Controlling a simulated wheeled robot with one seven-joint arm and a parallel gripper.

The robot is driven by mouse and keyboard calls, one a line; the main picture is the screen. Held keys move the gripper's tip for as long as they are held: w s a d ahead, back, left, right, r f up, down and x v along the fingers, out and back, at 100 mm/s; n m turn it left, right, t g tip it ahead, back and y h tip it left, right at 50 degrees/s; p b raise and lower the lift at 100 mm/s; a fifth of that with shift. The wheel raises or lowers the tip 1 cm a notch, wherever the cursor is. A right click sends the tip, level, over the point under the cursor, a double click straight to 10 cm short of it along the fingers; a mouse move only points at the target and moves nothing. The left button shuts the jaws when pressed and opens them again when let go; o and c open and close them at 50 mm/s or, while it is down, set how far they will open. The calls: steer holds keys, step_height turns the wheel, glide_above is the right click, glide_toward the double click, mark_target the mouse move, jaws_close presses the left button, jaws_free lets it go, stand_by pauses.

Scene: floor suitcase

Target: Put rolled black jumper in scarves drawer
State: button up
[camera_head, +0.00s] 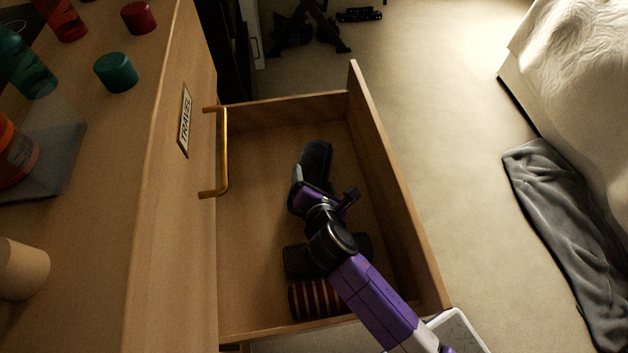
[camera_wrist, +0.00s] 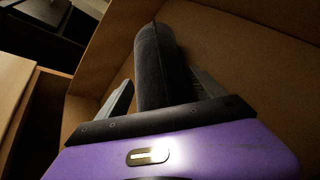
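A rolled black jumper (camera_head: 316,158) lies lengthwise at my gripper (camera_head: 304,186), inside the open drawer (camera_head: 257,208). In the wrist view the black roll (camera_wrist: 160,66) runs between the two grey fingers of my gripper (camera_wrist: 161,88). The right finger looks close against the roll and a thin gap seems to show at the left finger. I cannot tell whether the fingers press on it. The near end of the roll is hidden behind the palm. I cannot tell whether the roll rests on the drawer floor.
A dark roll (camera_head: 299,262) and a red striped roll (camera_head: 314,300) lie at the drawer's near end, partly under my arm. The drawer's left part is clear. A TRAVEL label (camera_head: 185,121) and brass handle (camera_head: 224,150) are on the dresser front. Grey cloth (camera_head: 565,225) lies right.

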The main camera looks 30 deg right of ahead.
steer(key=shift+o, duration=0.3)
steer(key=p+v, duration=0.4)
steer(key=v, duration=0.8)
stand_by(0.3)
steer(key=s+a+r+m+t+y, duration=0.3)
steer(key=a+r+m+y, duration=0.25)
steer(key=m, duration=0.45)
steer(key=s+d+r+m, duration=0.3)
steer(key=s+m, duration=0.2)
steer(key=s, duration=0.2)
steer(key=s+d+r+m+h, duration=0.1)
steer(key=s+d+r+m, duration=0.2)
steer(key=s+m, duration=0.3)
steer(key=s+d+r+m, duration=0.3)
steer(key=s, duration=0.5)
step_height(320, 180, up, 23)
steer(key=p, duration=2.2)
steer(key=shift+f+t+p, duration=0.25)
steer(key=shift+t+p, duration=0.05)
steer(key=shift+p, duration=0.05)
